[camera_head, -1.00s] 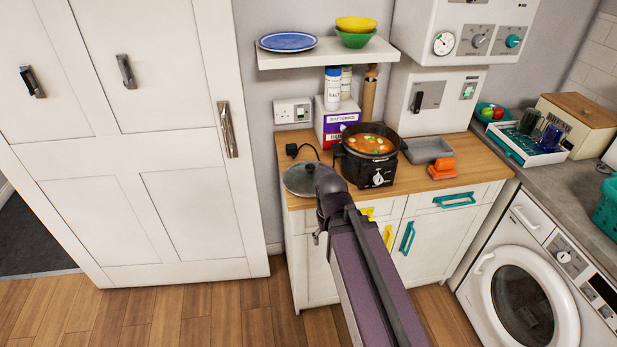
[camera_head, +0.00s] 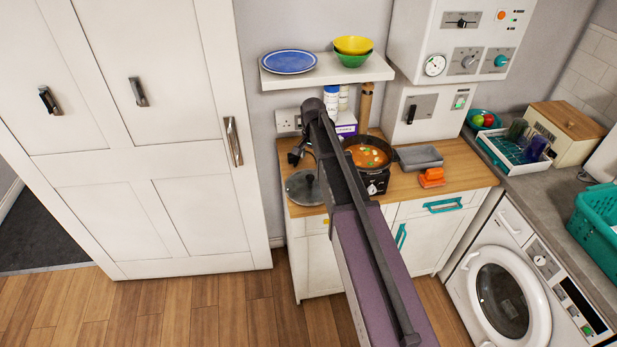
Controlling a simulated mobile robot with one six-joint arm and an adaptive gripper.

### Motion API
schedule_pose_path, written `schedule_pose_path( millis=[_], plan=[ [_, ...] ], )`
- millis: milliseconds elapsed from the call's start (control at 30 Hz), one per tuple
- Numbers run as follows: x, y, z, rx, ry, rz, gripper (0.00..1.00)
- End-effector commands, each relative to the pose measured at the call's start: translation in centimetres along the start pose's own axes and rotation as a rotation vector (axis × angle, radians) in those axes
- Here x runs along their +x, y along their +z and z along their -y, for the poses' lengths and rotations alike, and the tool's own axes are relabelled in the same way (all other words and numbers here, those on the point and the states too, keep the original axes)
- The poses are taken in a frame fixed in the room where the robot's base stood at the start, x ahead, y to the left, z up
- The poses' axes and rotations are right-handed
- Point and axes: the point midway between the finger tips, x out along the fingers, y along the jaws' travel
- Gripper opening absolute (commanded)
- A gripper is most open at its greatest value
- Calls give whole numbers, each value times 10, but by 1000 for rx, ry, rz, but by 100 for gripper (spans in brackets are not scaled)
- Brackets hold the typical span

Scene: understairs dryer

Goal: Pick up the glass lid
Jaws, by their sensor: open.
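My arm crosses in front of the lid's right side. My gripper (camera_head: 296,157) shows as a small dark shape below the arm's end, just beyond the lid in the picture. It is open and holds nothing. The dark plug and cable behind it make its fingertips hard to separate. I cannot tell its height above the counter.
A shelf (camera_head: 330,73) with a blue plate (camera_head: 289,62) and bowls hangs above. Jars and a box stand behind my arm.

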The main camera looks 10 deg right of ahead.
Motion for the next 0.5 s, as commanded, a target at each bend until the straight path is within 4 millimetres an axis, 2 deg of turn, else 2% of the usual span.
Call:
schedule_pose_path(
  millis=[33, 167, 500],
  plan=[
    [-10, -11, 9, 23, 0, 0, 89],
    [-16, -20, 18, 67, 0, 0, 89],
    [-15, -22, 19, 81, 0, 0, 89]
  ],
)
